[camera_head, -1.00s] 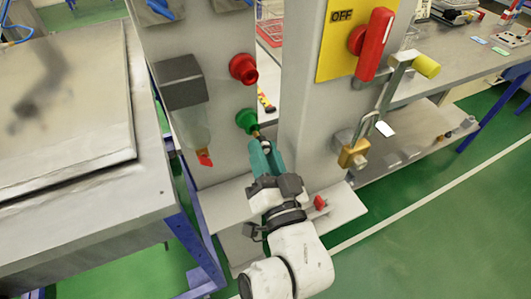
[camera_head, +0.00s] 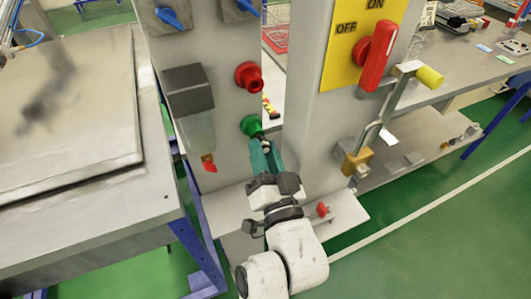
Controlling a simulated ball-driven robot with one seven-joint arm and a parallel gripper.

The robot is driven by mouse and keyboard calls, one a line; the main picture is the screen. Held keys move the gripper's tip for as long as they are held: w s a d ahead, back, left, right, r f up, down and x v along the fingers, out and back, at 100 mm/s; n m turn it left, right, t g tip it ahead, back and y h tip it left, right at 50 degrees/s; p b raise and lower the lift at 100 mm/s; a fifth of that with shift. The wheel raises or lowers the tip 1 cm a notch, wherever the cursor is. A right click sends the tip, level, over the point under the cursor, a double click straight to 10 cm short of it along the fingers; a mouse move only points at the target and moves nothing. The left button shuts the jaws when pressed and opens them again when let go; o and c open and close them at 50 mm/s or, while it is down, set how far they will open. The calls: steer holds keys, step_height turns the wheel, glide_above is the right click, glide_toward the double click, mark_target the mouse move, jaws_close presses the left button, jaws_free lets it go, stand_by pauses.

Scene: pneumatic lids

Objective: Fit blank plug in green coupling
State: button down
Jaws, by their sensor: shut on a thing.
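The green coupling (camera_head: 250,125) sticks out of the grey panel, below the red coupling (camera_head: 249,76). My gripper (camera_head: 262,144), with teal fingers, is shut right in front of and just below the green coupling. The blank plug is held between the fingertips and is mostly hidden by them; only a small dark bit shows at the tips, by the coupling's mouth. I cannot tell whether the plug is inside the coupling or only touching it.
A yellow OFF/ON plate with a red handle (camera_head: 376,62) is on the right post. A brass padlock (camera_head: 355,161) hangs from a hasp below it. A red piece (camera_head: 322,209) lies on the ledge right of my gripper. A grey filter unit (camera_head: 190,100) is left of the couplings.

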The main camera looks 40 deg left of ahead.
steer(key=shift+w+a, duration=0.15)
steer(key=shift+a, duration=0.25)
steer(key=c, duration=0.8)
jaws_free()
steer(key=shift+f, duration=0.1)
steer(key=shift+b+v, duration=1.6)
steer(key=shift+v, duration=1.95)
